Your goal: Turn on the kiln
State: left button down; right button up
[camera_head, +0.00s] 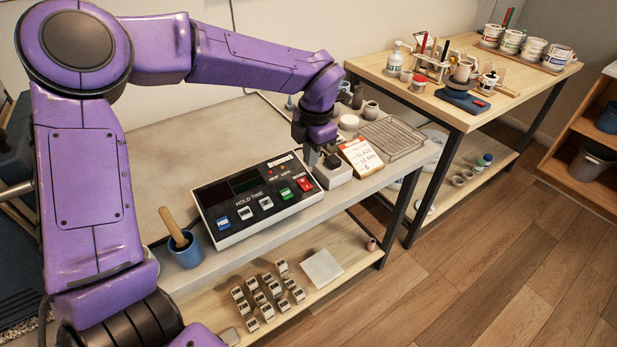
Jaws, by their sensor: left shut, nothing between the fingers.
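A white control panel with a dark face (254,194) lies on the grey-topped table (190,140). It has dark displays, the words "HOLD TIME", and a row of blue, white, green and red buttons. The red button (305,184) is at its right end. My left gripper (322,160) is shut and empty. It points down beside the panel's right end, over or next to a small light-coloured box (336,176). I cannot tell whether it touches the box, whose top it partly hides. My right gripper is not in view.
A blue cup (186,252) with a wooden-handled tool sits at the panel's left. A wooden table (455,75) with jars and tools stands behind right.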

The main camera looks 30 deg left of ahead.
aim_at(308, 187)
pick_arm(q)
jog(key=f, duration=0.3)
jog(key=f+p, duration=0.1)
jog(key=f, duration=0.2)
jog(key=a+f, duration=0.1)
jog(key=f, duration=0.1)
jog(key=shift+w+f, duration=0.2)
jog(key=shift+f, duration=0.2)
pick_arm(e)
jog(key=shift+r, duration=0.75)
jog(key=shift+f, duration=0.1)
